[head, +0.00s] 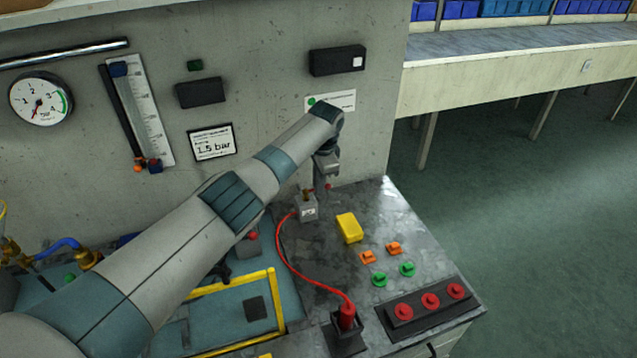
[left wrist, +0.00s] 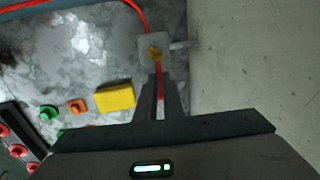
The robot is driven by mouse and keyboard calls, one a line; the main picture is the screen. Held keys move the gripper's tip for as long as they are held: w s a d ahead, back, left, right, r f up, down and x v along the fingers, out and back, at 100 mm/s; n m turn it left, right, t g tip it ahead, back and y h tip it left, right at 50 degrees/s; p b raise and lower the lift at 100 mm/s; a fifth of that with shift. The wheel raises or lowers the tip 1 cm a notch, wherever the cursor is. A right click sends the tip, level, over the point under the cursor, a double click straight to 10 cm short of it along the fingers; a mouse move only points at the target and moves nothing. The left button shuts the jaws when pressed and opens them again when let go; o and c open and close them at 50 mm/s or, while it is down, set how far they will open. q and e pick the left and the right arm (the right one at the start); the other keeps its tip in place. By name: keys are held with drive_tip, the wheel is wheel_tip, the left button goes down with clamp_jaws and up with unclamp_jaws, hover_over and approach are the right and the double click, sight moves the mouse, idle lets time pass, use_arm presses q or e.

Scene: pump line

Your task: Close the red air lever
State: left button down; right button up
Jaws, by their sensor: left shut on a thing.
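The red air lever (left wrist: 160,73) shows in the left wrist view as a thin red bar running from a brass fitting (left wrist: 155,53) on a small grey valve block (left wrist: 147,44) down between my fingers. In the head view the grey valve block (head: 308,210) stands near the wall, and a bit of the red lever (head: 327,187) shows at my fingertips. My left gripper (head: 321,182) is shut on the lever; its two fingers also show in the left wrist view (left wrist: 159,95). The lever's far end is hidden by the gripper. My right gripper is not in view.
A red hose (head: 288,258) runs from the block to a red-topped holder (head: 346,318). A yellow block (head: 349,228), orange and green knobs and a strip of red knobs (head: 430,301) lie on the bench. The wall with a gauge (head: 40,99) rises close behind.

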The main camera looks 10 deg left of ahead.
use_arm(q)
drive_tip(key=c, duration=1.9)
unclamp_jaws()
drive_tip(key=shift+o, duration=0.2)
drive_tip(key=shift+r, duration=0.15)
wheel_tip(320, 180, up, 17)
drive_tip(key=s+d+b, duration=0.1)
drive_tip(key=s+b, duration=0.2)
drive_tip(key=b, duration=0.1)
drive_tip(key=shift+d, duration=0.25)
